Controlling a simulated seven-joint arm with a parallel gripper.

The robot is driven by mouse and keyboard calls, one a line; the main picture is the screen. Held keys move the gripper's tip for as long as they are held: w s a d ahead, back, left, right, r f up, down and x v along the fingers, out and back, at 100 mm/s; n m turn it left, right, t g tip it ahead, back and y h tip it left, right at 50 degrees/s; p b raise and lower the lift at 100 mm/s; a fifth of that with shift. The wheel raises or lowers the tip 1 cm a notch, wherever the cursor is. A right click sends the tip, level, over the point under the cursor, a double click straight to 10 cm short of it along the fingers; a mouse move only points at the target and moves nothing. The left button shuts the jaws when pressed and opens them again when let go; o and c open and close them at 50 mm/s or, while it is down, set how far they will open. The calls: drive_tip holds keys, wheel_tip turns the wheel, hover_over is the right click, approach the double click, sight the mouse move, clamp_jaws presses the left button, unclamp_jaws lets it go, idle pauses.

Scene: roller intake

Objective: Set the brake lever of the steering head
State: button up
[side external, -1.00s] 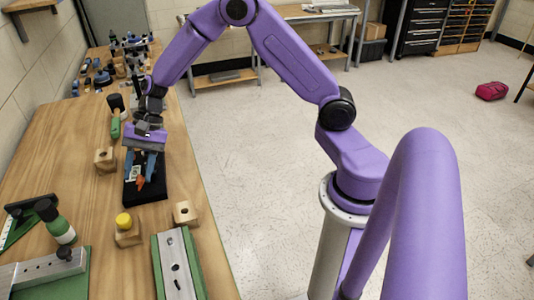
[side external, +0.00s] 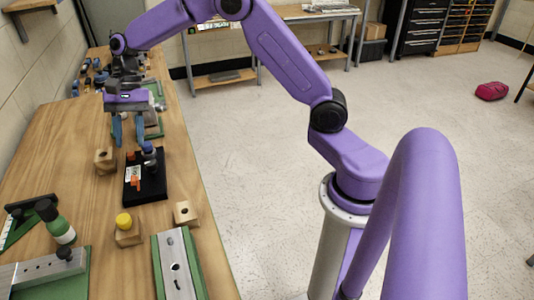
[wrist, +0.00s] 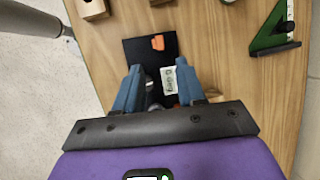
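The steering head, as I take it, is the unit on a black base plate (side external: 152,192) on the bench. It carries a white printed label (side external: 132,174), a blue-topped grey post (side external: 149,158) and small orange parts (side external: 136,182); I cannot tell which is the brake lever. In the wrist view the black plate (wrist: 133,47) shows an orange part (wrist: 158,42) and the label (wrist: 168,80), while the fingers hide some of the unit. My gripper (side external: 129,143) has blue fingers spread apart with nothing between them, above the plate's far end. The wrist view also shows the gripper (wrist: 157,68) open.
Wooden blocks (side external: 105,160) stand around the plate, one with a yellow knob (side external: 124,220). A green-based rail fixture (side external: 178,265) lies in front, and a green bottle-like tool (side external: 60,228) stands at left. More fixtures crowd the far bench.

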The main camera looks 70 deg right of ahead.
drive_tip(key=v, duration=0.9)
drive_tip(key=s+a+f+n+h, duration=0.1)
drive_tip(key=s+a+n, duration=0.3)
drive_tip(key=s, duration=0.5)
drive_tip(key=s+a+f+n+h, duration=0.1)
drive_tip(key=s+n+h, duration=0.1)
drive_tip(key=s+n, duration=0.45)
drive_tip(key=s+d+f+n, duration=0.2)
drive_tip(key=s+n, duration=0.3)
drive_tip(key=s, duration=0.4)
drive_tip(key=s+d+f+n+t+h, duration=0.1)
drive_tip(key=s+d+f+n, duration=0.2)
drive_tip(key=s, duration=0.6)
drive_tip(key=shift+s+d+n, duration=0.15)
drive_tip(key=shift+d+n, duration=0.4)
drive_tip(key=shift+n, duration=0.3)
